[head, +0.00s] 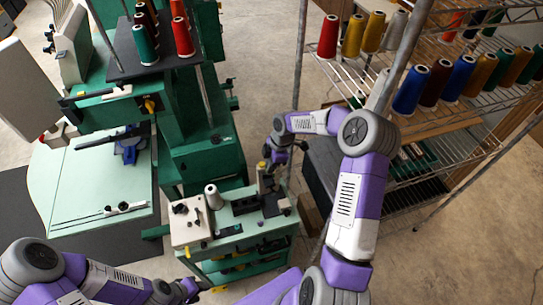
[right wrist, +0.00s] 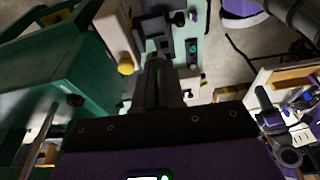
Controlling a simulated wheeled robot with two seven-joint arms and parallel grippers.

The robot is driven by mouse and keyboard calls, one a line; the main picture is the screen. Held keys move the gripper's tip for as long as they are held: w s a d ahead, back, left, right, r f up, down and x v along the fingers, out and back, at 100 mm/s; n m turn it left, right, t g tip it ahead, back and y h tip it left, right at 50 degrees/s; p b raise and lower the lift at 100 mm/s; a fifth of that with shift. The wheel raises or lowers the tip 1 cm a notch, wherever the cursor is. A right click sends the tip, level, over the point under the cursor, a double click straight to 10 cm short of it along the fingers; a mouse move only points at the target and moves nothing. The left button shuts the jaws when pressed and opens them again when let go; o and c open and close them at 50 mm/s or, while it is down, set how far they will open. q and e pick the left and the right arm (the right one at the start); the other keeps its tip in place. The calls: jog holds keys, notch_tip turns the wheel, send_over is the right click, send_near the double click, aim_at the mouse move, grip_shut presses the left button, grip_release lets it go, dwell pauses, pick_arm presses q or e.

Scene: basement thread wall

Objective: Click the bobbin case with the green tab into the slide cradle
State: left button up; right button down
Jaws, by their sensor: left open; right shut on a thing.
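My right gripper (head: 273,168) is low over the pale green worktop (head: 235,214) in the head view. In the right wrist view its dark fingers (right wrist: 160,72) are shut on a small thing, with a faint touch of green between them. It fits the bobbin case, but it is mostly hidden and too dark to make out. I cannot single out the slide cradle; dark fixtures (head: 276,204) stand on the worktop just below the right gripper. My left gripper (head: 192,289) is open and empty at the lower edge, left of the worktop.
A green machine (head: 205,150) with thread cones rises behind. A wire rack (head: 440,120) with thread cones stands close to my right arm. Floor is clear at lower right.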

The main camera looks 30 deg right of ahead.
jog(key=shift+d, duration=0.15)
jog(key=shift+f+b, duration=1.8)
jog(key=shift+f, duration=0.9)
jog(key=shift+f+b, duration=0.45)
jog(key=shift+f, duration=0.05)
jog(key=shift+f, duration=0.1)
jog(key=shift+f+b, duration=0.55)
jog(key=c, duration=1.2)
grip_release()
jog(key=shift+r, duration=0.1)
jog(key=shift+o, duration=0.2)
